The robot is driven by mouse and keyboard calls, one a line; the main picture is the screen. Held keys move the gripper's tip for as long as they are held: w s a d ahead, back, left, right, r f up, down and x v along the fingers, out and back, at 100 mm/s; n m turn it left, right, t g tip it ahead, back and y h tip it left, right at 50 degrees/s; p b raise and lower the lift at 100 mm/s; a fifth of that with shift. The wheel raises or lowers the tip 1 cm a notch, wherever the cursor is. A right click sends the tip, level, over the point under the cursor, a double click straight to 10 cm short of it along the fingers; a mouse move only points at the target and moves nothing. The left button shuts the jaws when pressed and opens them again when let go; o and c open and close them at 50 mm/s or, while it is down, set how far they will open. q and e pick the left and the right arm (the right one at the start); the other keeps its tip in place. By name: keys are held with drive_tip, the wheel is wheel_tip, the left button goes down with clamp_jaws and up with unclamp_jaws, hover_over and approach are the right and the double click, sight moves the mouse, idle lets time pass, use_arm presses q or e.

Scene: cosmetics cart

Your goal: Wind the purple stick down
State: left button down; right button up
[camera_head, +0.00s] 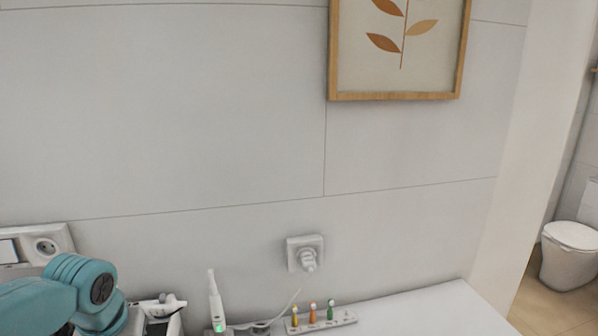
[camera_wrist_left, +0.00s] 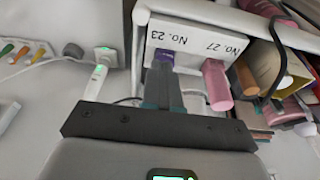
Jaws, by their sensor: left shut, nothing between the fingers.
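In the left wrist view a purple stick (camera_wrist_left: 164,56) sits at the white panel, beside the label "No. 23". Only a short purple part shows, partly hidden by my fingers. My left gripper (camera_wrist_left: 162,70) is shut, its dark fingertips right at the purple stick with nothing held between them. I cannot tell whether they touch it. The head view shows neither the stick nor a gripper, and my right gripper is in no view.
A pink stick (camera_wrist_left: 216,84) stands out from the white panel (camera_wrist_left: 190,38) by "No. 27". Boxes and tubes crowd the right side. A white electric toothbrush (camera_head: 215,305) and a rack of colored brush heads (camera_head: 320,320) stand on the counter. The counter's right part is clear.

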use_arm(q)
drive_tip(key=shift+w+a, duration=0.1)
drive_tip(key=shift+w, duration=0.05)
idle(0.3)
drive_tip(key=shift+a, duration=0.4)
drive_tip(key=shift+s, duration=0.45)
wheel_tip(320, 180, up, 6)
drive_tip(key=p, duration=0.4)
idle(0.3)
